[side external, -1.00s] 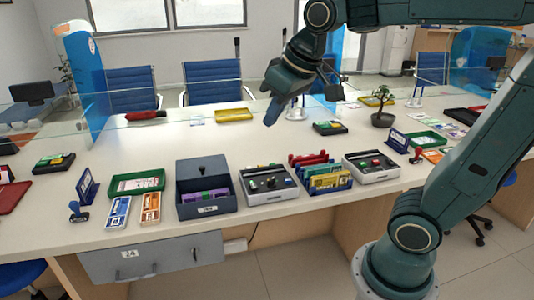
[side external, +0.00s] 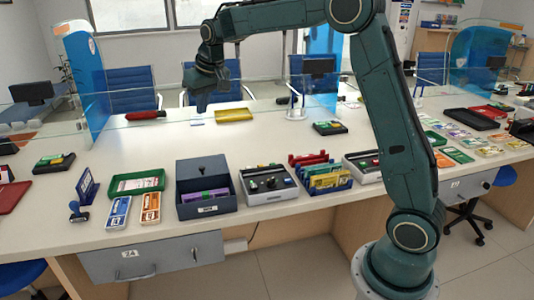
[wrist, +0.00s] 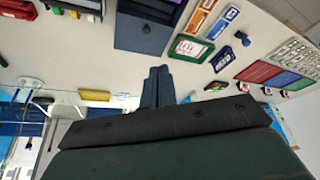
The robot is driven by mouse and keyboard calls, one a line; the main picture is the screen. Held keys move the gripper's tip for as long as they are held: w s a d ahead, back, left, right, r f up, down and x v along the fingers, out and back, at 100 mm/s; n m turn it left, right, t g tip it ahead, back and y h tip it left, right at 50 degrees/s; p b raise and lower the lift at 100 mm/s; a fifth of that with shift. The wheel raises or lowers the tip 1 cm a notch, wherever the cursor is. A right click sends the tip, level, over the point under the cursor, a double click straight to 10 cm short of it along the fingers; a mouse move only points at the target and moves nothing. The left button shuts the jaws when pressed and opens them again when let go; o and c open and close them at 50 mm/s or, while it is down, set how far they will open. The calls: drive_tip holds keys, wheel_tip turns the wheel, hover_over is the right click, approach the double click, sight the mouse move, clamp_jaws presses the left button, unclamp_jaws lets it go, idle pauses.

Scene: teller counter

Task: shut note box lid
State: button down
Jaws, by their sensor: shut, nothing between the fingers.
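The dark blue note box (side external: 207,208) stands near the counter's front edge in the side view, with a label on its front. Its lid (side external: 203,166) is open, standing up at the back, with a small knob on it. Purple and green notes (side external: 208,195) show inside. In the wrist view the lid (wrist: 140,38) is at the top, with its knob. My gripper (side external: 201,107) is shut and empty, raised above the rear of the counter, behind the box and apart from it. Its closed fingers (wrist: 158,74) also show in the wrist view.
A coin tray (side external: 268,183) stands close on the box's right. On its left are a green tray (side external: 137,183), orange and blue note strips (side external: 150,208) and a stamp (side external: 78,212).

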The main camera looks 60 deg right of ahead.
drive_tip(key=w+d+f, duration=0.4)
drive_tip(key=w+f, duration=0.3)
drive_tip(key=m, duration=0.1)
hover_over(197, 170)
drive_tip(key=s, duration=0.2)
wheel_tip(197, 170, down, 7)
drive_tip(key=shift+w+a+g, duration=0.1)
drive_tip(key=shift+w+g, duration=0.15)
drive_tip(key=shift+g, duration=0.05)
drive_tip(key=x, duration=1)
drive_tip(key=shift+s+r, duration=0.1)
drive_tip(key=shift+s, duration=0.05)
drive_tip(key=shift+s+a+f, duration=0.1)
drive_tip(key=shift+s+a, duration=0.1)
drive_tip(key=shift+s, duration=0.4)
drive_tip(key=shift+s+a+f, duration=0.1)
drive_tip(key=shift+s+a, duration=0.05)
drive_tip(key=shift+s, duration=0.4)
drive_tip(key=shift+s+a+f, duration=0.1)
drive_tip(key=shift+s+a, duration=0.1)
drive_tip(key=shift+s, duration=0.4)
